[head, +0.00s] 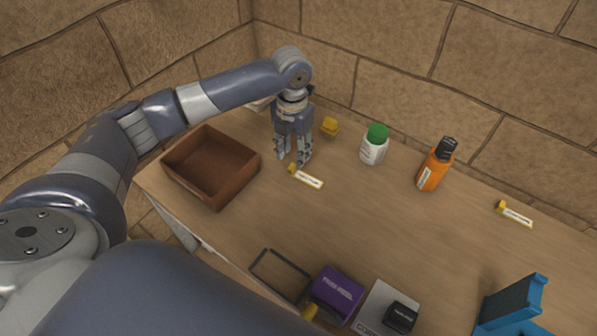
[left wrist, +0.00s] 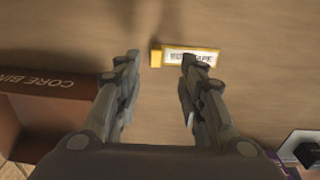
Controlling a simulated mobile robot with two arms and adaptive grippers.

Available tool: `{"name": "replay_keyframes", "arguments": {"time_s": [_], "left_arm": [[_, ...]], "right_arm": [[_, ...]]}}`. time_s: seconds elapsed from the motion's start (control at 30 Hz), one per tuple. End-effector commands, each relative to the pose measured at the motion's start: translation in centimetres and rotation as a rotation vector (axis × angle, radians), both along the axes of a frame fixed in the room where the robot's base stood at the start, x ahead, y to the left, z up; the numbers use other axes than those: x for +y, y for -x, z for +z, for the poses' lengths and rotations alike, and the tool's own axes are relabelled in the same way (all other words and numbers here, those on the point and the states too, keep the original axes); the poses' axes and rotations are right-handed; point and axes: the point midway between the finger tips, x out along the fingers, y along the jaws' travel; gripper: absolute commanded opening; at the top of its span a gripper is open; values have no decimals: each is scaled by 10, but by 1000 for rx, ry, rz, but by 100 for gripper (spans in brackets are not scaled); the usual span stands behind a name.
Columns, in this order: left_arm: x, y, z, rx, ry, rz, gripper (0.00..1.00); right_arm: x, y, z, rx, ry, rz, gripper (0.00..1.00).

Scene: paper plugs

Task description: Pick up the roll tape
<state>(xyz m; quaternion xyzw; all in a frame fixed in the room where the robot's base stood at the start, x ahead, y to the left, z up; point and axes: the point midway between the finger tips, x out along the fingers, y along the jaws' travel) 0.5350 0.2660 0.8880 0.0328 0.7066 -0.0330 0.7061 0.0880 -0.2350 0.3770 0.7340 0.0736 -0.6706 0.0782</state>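A small yellow-ended piece with a white label (head: 309,179) lies flat on the table just in front of my left gripper. In the left wrist view its label (left wrist: 172,53) partly reads "APE", so it appears to be the roll tape. My left gripper (head: 292,161) points down, open and empty. In the left wrist view its fingertips (left wrist: 160,58) are apart, with the yellow end between them and the right fingertip overlapping the label's lower edge. I cannot tell the remaining height. A similar yellow-and-white piece (head: 515,214) lies at the far right. My right gripper is not in view.
A brown open bin (head: 240,178) stands left of my gripper. Behind are a yellow block (head: 330,127), a green-capped white bottle (head: 373,150) and an orange bottle (head: 434,170). A purple box (head: 337,293), dark frame (head: 278,275) and blue holder (head: 512,308) are in front. The table's middle is clear.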

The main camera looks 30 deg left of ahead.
Motion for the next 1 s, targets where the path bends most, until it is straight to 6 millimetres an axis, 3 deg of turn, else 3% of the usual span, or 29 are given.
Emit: {"name": "replay_keyframes", "arguments": {"time_s": [0.4,0.67,0.7,0.87,1.0], "left_arm": [[6,5,-50,2,-1,0,37],[6,5,-53,0,-1,-1,37],[6,5,-53,0,-1,0,28],[6,5,-53,0,0,0,4],[6,5,-52,0,0,0,3]], "right_arm": [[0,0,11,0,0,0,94],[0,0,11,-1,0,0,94],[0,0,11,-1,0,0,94],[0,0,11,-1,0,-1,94],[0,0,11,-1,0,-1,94]]}}
